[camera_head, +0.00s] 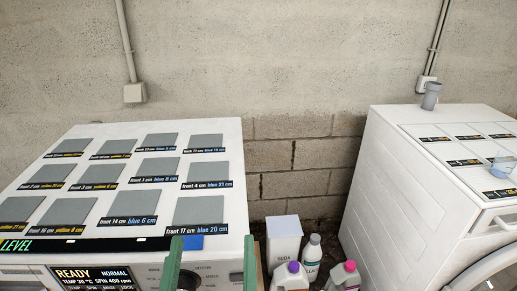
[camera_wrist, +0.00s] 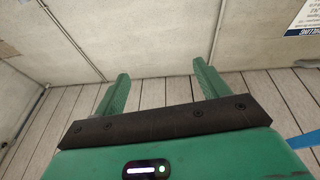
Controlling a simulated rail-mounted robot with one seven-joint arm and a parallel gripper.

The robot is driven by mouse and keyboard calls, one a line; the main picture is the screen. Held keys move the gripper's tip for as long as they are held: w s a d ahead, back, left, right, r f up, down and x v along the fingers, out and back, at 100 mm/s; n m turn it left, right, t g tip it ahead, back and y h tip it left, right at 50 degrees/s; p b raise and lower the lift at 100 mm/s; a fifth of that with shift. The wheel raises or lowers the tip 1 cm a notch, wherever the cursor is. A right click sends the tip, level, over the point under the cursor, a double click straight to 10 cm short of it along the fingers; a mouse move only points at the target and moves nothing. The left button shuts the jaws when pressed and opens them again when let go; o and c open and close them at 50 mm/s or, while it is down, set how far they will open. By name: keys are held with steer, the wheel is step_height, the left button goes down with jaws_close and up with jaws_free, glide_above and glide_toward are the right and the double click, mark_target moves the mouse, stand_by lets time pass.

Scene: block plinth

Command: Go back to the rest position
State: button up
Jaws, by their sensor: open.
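My gripper (camera_head: 210,262) shows at the bottom of the head view, its two green fingers upright and apart, in front of the left white machine (camera_head: 232,172). In the wrist view my gripper (camera_wrist: 160,85) is open, with nothing between the fingers. Wooden floor boards and pale wall panels lie beyond the fingertips there. The rest position itself has no mark in view.
Grey labelled pads (camera_head: 155,168) cover the left machine's top. A white box (camera_head: 284,240) and several bottles (camera_head: 311,258) stand in the gap between.

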steer(key=s+d+r+m+t, duration=0.1)
steer(key=s+d+r+t, duration=0.15)
steer(key=r, duration=0.55)
steer(key=s+d+r+t, duration=0.1)
steer(key=d+r, duration=0.3)
steer(key=r, duration=0.4)
step_height(320, 180, up, 18)
steer(key=p, duration=1.8)
steer(key=shift+a+r+p, duration=0.15)
steer(key=shift+a+p, duration=0.1)
steer(key=shift+p, duration=0.05)
steer(key=shift+s, duration=0.1)
